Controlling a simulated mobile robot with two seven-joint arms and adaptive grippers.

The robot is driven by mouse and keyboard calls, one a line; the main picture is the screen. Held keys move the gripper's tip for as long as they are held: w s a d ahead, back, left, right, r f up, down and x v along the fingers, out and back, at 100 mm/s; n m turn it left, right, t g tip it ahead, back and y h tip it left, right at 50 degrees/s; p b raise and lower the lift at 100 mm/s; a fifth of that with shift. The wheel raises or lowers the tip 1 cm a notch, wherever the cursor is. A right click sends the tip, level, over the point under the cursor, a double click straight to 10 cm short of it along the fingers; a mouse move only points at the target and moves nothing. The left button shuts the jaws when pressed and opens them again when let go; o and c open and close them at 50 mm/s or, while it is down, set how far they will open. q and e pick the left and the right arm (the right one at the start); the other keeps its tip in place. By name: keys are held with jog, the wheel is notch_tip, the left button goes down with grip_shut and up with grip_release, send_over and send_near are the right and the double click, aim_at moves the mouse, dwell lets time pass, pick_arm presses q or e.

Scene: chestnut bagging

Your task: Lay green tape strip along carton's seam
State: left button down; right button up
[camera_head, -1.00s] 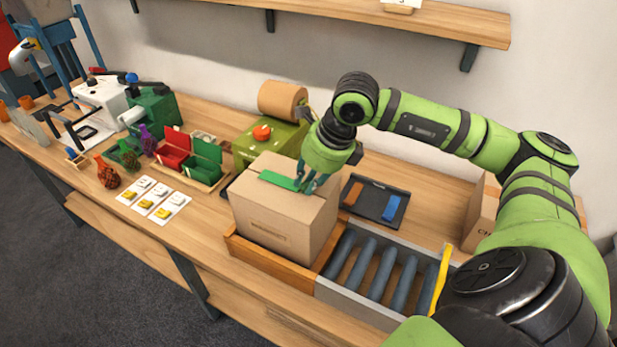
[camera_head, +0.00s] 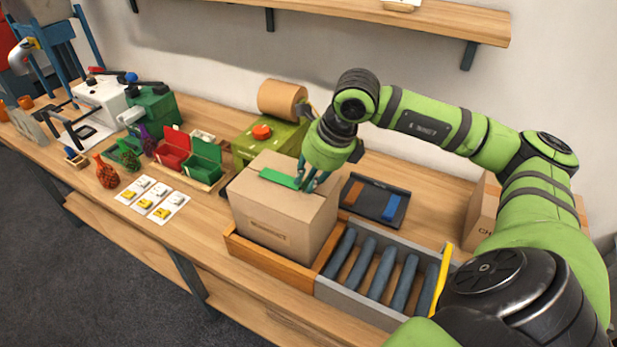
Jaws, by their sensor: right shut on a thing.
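The cardboard carton (camera_head: 270,215) sits upright in a wooden frame at the left end of the roller conveyor. The green tape strip (camera_head: 279,178) is at the carton's top face, lengthwise near the middle; whether it touches the cardboard all along I cannot tell. My right gripper (camera_head: 309,186) is over the right part of the carton's top, fingers pointing down and shut on the right end of the green strip. The fingers partly hide that end. My left gripper is not in view.
A dark tray (camera_head: 375,200) with an orange-brown strip and a blue strip lies right of the carton. The green tape dispenser (camera_head: 262,138) stands behind it. The grey roller conveyor (camera_head: 380,270) runs right. Cards (camera_head: 153,199) lie on the bench at left.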

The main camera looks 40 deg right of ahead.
jog(key=o, duration=0.8)
jog(key=shift+c, duration=0.2)
notch_tip(320, 180, up, 7)
jog(key=p, duration=0.4)
jog(key=shift+p, duration=0.3)
dwell(0.5)
